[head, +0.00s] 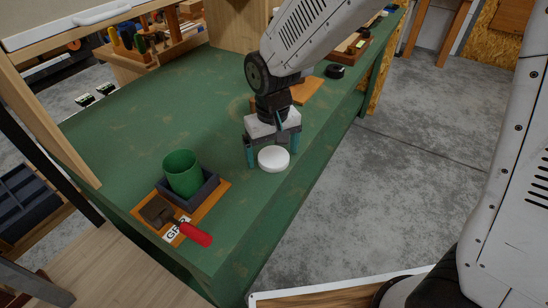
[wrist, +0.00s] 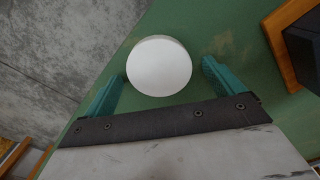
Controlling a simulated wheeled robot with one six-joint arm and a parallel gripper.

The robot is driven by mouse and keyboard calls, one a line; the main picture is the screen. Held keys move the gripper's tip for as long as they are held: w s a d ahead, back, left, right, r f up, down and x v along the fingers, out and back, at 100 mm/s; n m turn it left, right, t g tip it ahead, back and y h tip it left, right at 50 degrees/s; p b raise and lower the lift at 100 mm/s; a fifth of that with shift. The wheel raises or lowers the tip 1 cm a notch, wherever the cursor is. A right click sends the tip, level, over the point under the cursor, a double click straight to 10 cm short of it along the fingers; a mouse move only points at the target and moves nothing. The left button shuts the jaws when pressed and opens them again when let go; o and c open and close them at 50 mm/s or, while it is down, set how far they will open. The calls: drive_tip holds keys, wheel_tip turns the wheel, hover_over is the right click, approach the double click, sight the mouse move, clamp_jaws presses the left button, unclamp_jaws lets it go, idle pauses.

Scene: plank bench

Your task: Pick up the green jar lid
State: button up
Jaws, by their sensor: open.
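A white round lid-like disc (head: 273,159) lies on the green bench top near its right edge. In the wrist view the white disc (wrist: 159,66) sits between the two teal fingers. My gripper (head: 271,156) is open and empty over the bench, with a finger on each side of the disc; gaps show between the fingers and the disc in the wrist view (wrist: 162,72). I cannot tell how far the fingertips are above the bench. I see no green lid; a green open cup-like jar (head: 182,172) stands in a dark square tray (head: 205,191) to the left.
The tray and a red-handled trowel (head: 197,234) rest on an orange-brown board (head: 220,190) near the bench's front. Another orange-brown board (head: 307,90) and a black round thing (head: 334,71) lie behind my gripper. The bench middle (head: 190,105) is clear. Grey floor (head: 400,170) lies right.

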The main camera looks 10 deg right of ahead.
drive_tip(key=c, duration=1)
drive_tip(key=shift+c, duration=0.2)
drive_tip(key=shift+r, duration=0.1)
